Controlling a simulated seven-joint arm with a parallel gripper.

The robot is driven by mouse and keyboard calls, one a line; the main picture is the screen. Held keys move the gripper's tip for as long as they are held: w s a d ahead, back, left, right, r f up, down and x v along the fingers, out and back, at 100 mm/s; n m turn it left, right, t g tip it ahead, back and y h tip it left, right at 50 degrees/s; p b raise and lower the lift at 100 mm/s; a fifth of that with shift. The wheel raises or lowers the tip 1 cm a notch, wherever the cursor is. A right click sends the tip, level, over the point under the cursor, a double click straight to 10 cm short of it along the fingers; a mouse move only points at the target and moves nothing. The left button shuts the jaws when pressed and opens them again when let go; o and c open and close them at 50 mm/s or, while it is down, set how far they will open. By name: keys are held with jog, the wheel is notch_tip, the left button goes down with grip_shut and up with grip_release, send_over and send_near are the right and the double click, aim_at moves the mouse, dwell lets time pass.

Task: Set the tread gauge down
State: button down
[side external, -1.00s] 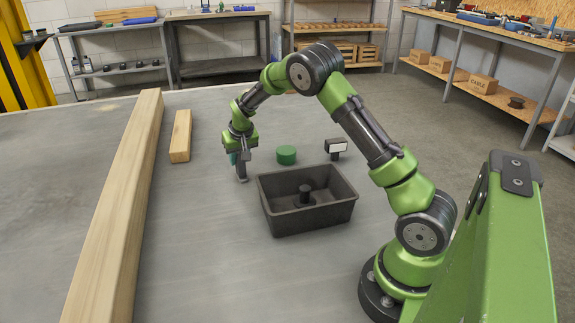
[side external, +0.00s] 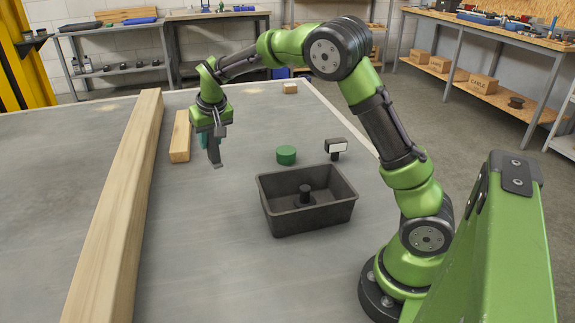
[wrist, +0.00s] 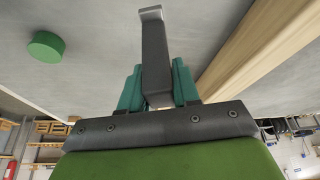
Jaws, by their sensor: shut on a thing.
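The tread gauge (side external: 215,155) is a dark grey flat bar with a pale bent tip. My gripper (side external: 208,143) points down with its teal fingers closed on the gauge, over the grey table to the right of the short wooden block. In the wrist view the gauge (wrist: 155,50) sticks out beyond the fingertips of my gripper (wrist: 157,88), with its hooked tip at the far end. The gauge's upper part is hidden between the fingers. I cannot tell for sure whether its tip touches the table.
A long wooden beam (side external: 118,200) and the short wooden block (side external: 180,137) lie on the left. A dark tray (side external: 328,219) with a central post stands nearer my base. A green disc (side external: 286,155) and a small sign (side external: 335,147) are behind it. The table left of the tray is clear.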

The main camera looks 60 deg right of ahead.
jog(key=s+a+f+m+g+h, duration=0.1)
jog(key=s+a+m+g, duration=0.1)
jog(key=s+a+m, duration=0.65)
jog(key=s+a+f+m+g+h, duration=0.2)
jog(key=s+a+m, duration=0.35)
jog(key=s, duration=0.65)
jog(key=s+m+g+y, duration=0.2)
jog(key=s+m+g, duration=0.15)
jog(key=m, duration=0.35)
jog(key=shift+m, duration=0.4)
jog(key=shift+s+d+f, duration=0.1)
jog(key=shift+s+f, duration=0.05)
jog(key=shift+f, duration=1.25)
jog(key=shift+s+d+f, duration=0.15)
jog(key=shift+f, duration=1.2)
jog(key=shift+s+d+f, duration=0.1)
jog(key=shift+s+f, duration=0.05)
jog(key=shift+f, duration=1.25)
jog(key=shift+f, duration=0.1)
jog(key=c, duration=0.8)
grip_release()
